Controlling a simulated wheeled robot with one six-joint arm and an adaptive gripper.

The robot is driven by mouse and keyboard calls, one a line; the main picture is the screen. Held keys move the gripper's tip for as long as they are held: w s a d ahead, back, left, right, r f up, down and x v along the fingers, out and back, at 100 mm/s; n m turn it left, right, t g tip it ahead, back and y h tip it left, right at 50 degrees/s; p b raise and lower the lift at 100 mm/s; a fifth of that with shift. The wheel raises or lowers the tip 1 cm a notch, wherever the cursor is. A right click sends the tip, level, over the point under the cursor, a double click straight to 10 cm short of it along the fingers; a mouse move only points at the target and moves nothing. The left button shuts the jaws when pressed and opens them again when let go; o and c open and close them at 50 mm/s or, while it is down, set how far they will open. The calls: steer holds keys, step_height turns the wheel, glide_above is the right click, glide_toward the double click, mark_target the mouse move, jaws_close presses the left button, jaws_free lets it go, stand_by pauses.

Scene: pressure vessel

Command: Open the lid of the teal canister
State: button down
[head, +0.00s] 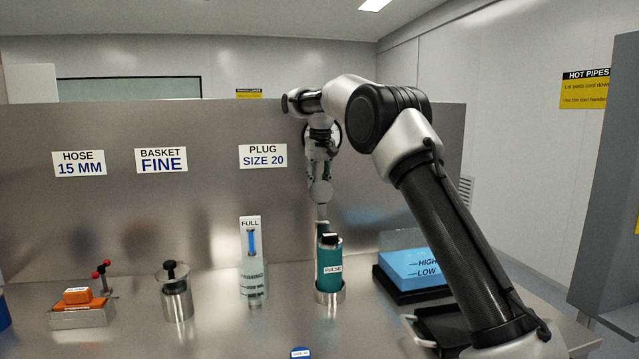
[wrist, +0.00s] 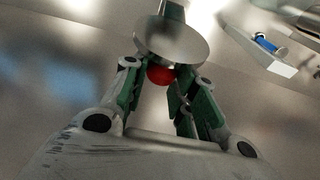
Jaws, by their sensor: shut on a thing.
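The teal canister (head: 329,270) with a PULSE label stands upright in a metal cup (head: 330,297) on the bench. Its top shows a dark patch. A grey round lid (head: 321,192) is raised above it and tilted, with a narrow grey piece running down to a teal part behind the canister. In the wrist view the lid (wrist: 172,38) is a shiny metal disc with a red knob (wrist: 160,76). My gripper (head: 320,172) is above the canister, shut on the red knob between its green-padded fingers (wrist: 158,88). In the head view the knob is hidden.
To the left stand a clear container (head: 252,278) with a FULL gauge, a steel cup with a black knob (head: 177,292) and an orange block (head: 78,296). A blue tank (head: 415,270) marked HIGH and LOW is at right. A steel panel (head: 210,215) rises behind.

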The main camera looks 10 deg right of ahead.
steer(key=shift+w, duration=0.15)
steer(key=c, duration=1.2)
jaws_free()
steer(key=shift+o, duration=0.2)
step_height(320, 180, up, 12)
steer(key=s, duration=0.2)
steer(key=shift+f, duration=0.15)
